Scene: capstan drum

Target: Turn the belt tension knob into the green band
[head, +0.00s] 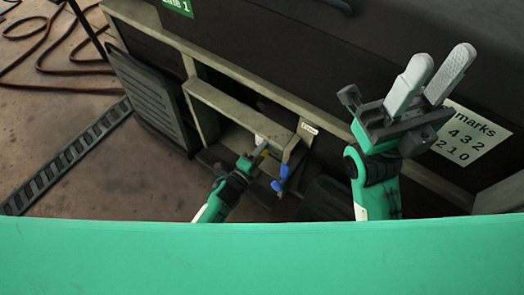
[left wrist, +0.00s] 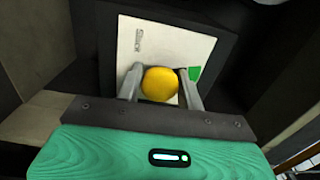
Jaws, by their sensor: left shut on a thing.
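The belt tension knob is a round yellow knob (left wrist: 160,83) on a pale plate (left wrist: 150,40) in the left wrist view. A green band (left wrist: 195,73) shows on the plate just right of the knob. My left gripper (left wrist: 160,88) has one finger on each side of the knob and is shut on it. In the head view my left gripper (head: 257,152) reaches into a recess of the machine, and the knob is barely visible there. My right gripper (head: 432,78) is raised at the right with its two pale fingers apart, empty.
A blue handle (head: 281,178) hangs close to the right of my left gripper. The beige frame (head: 235,107) surrounds the recess. A sign with numbers (head: 468,135) is behind my right gripper. A hose (head: 45,62) and a dark slotted rail (head: 68,157) lie on the floor at left.

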